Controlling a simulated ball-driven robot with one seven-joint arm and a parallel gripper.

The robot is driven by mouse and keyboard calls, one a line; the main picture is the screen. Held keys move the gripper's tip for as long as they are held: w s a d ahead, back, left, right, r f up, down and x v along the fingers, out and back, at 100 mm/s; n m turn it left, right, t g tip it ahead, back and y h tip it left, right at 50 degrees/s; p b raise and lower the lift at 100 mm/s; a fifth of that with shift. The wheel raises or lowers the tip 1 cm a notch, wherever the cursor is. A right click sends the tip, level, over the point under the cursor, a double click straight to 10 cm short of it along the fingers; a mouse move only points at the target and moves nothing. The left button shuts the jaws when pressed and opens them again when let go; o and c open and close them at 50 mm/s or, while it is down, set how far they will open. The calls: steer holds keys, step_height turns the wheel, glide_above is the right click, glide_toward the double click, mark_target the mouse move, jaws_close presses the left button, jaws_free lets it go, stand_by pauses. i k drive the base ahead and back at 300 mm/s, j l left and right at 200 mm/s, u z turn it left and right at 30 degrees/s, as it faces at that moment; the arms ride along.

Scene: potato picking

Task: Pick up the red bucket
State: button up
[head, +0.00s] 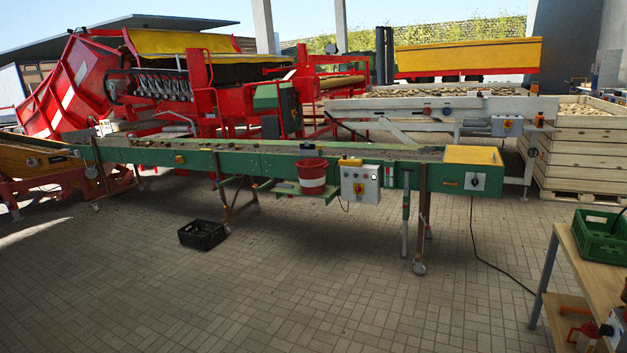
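The red bucket (312,176) has a white band around its middle. It is in the centre of the head view, at the near side of a long green conveyor (240,163). It appears upright, standing on or just above a small green side shelf (297,192); I cannot tell exactly how it is supported. A grey control box (360,183) is close to its right. My gripper is not in view.
A black crate (202,235) lies on the paved floor in front of the conveyor. A wooden table (585,262) with a green crate (600,236) stands at the right. Red machinery (160,85) fills the back left. The foreground floor is clear.

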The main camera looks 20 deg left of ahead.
mark_target(312, 182)
steer(key=u, duration=1.35)
steer(key=z, duration=1.35)
steer(key=u, duration=0.45)
steer(key=i+j+u, duration=0.2)
steer(key=u, duration=0.3)
steer(key=i+j+u, duration=0.2)
steer(key=u, duration=0.25)
steer(key=i+u, duration=0.3)
steer(key=u, duration=0.2)
steer(key=i, duration=6.2)
steer(key=l+z, duration=0.05)
steer(key=l, duration=0.05)
